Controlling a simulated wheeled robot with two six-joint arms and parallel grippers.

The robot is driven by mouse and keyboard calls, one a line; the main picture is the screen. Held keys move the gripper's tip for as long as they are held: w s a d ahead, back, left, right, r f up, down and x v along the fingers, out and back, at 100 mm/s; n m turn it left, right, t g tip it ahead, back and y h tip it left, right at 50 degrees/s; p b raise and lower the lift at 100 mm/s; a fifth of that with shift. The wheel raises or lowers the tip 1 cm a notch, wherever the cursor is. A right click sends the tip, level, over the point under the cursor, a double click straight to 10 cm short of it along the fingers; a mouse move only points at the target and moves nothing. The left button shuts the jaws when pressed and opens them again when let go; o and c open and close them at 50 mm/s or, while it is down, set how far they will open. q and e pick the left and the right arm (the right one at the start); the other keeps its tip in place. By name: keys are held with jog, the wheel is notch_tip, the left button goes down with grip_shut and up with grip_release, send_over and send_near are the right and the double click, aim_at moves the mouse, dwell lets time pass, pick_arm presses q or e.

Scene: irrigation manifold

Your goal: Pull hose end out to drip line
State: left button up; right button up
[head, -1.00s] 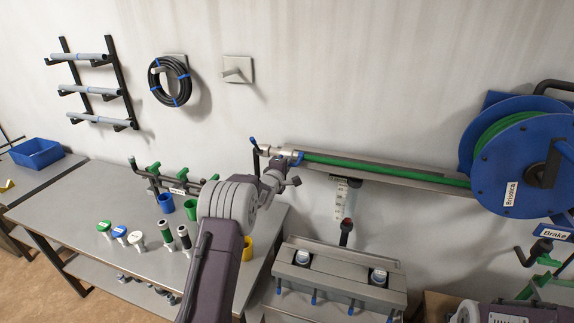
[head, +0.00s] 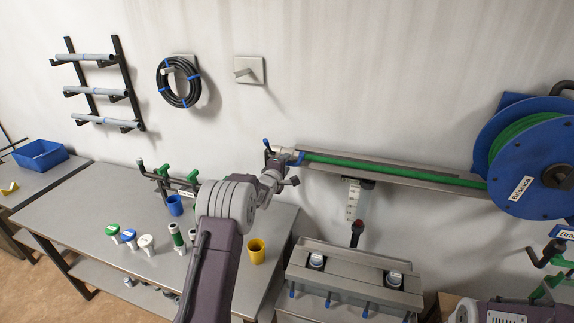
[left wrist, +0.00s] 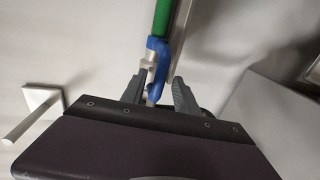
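The green hose (head: 400,172) runs along a grey wall rail from the blue reel (head: 532,165) at right to its hose end (head: 290,156), a pale metal fitting with a blue part. My left gripper (head: 277,176) is at this end. A blue-tipped lever (head: 267,144) stands just left of the hose end. I cannot tell whether they touch. My right gripper is out of view.
The bench (head: 80,195) below carries a blue cup (head: 175,205), a yellow cup (head: 257,251), green-handled valves (head: 190,178) and several small caps. A grey manifold box (head: 352,280) stands right of my arm. A black hose coil (head: 178,82) hangs on the wall.

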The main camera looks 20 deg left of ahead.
pick_arm(q)
jog(key=shift+a, duration=0.1)
jog(key=b+v, duration=0.2)
jog(key=v, duration=0.7)
jog(key=shift+b, duration=0.3)
